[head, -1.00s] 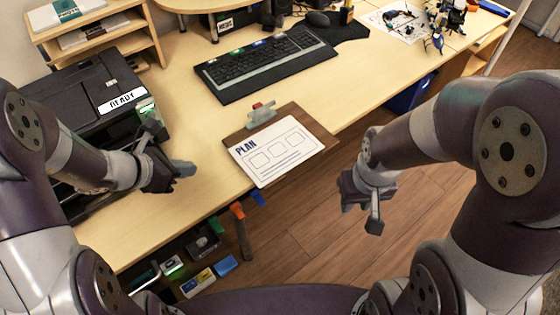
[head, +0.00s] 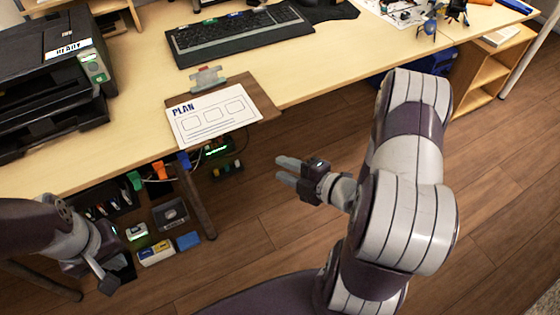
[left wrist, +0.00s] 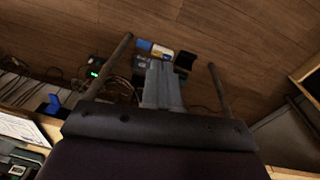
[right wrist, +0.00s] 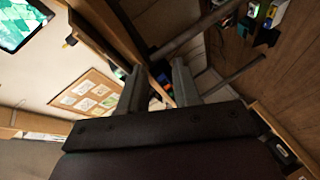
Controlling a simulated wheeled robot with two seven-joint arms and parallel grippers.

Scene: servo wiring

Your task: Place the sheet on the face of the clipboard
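The white sheet (head: 213,115) marked PLAN lies face up on the brown clipboard (head: 262,97) at the table's front edge. It covers much of the board, leaving brown showing along the top and right. The metal clip (head: 207,77) is at the board's far edge; I cannot tell whether it grips the sheet. My left gripper (head: 106,278) is low in front of the table, away from the sheet; its fingers are together and empty in the left wrist view (left wrist: 162,82). My right gripper (head: 287,170) is in the air, right of and nearer than the clipboard, fingers apart and empty.
A printer (head: 50,75) stands on the left of the table. A keyboard (head: 240,35) lies behind the clipboard. Small boxes and devices, including a blue box (head: 188,240), are below the table's front edge. Floor is open on the right.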

